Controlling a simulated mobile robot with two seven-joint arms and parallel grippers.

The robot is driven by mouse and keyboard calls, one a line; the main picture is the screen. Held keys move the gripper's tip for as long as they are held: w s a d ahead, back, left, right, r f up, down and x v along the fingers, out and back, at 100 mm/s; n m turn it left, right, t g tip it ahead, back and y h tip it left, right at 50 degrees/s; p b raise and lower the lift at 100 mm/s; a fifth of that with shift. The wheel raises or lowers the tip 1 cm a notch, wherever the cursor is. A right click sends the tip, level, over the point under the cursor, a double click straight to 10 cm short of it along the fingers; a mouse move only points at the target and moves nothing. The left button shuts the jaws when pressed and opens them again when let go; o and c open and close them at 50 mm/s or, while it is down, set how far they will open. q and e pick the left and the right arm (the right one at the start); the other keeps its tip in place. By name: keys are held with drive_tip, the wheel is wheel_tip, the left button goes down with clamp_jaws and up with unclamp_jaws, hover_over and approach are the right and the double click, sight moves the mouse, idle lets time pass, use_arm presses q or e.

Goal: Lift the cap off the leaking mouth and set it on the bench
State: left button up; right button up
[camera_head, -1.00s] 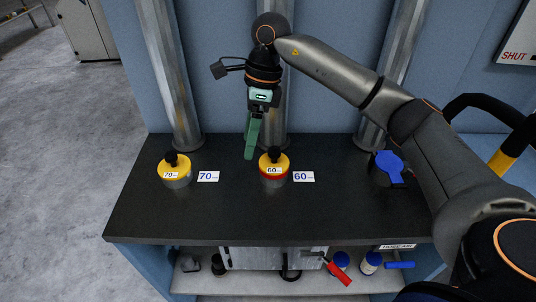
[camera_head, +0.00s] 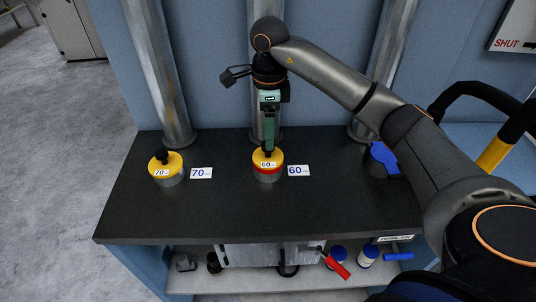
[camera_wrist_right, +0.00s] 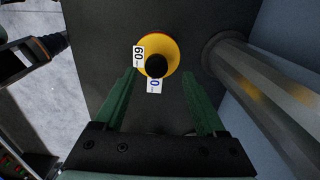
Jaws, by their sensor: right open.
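A yellow cap marked 60 (camera_head: 267,158), with a black knob and a red band below it, sits on a grey mouth on the dark bench (camera_head: 225,215). It also shows in the right wrist view as a yellow disc (camera_wrist_right: 170,45). A second yellow cap marked 70 (camera_head: 172,158) sits on its mouth to the left. I cannot see which mouth leaks. My right gripper (camera_head: 269,149) points down at the 60 cap, its green fingers open. In the wrist view the knob lies between the fingers (camera_wrist_right: 160,74); contact is not clear. My left gripper is out of view.
Label cards 70 (camera_head: 201,173) and 60 (camera_head: 299,170) lie beside the mouths. Metal pipes (camera_head: 160,75) rise behind. A blue-topped fitting (camera_head: 384,158) is at the right, near my arm. A lower shelf (camera_head: 240,284) holds several items. The bench front is clear.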

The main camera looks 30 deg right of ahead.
sight(268, 152)
drive_tip(key=f, duration=0.4)
drive_tip(key=shift+s+a+f, duration=0.1)
drive_tip(key=shift+s+a, duration=0.1)
drive_tip(key=shift+a, duration=0.05)
clamp_jaws()
idle(0.4)
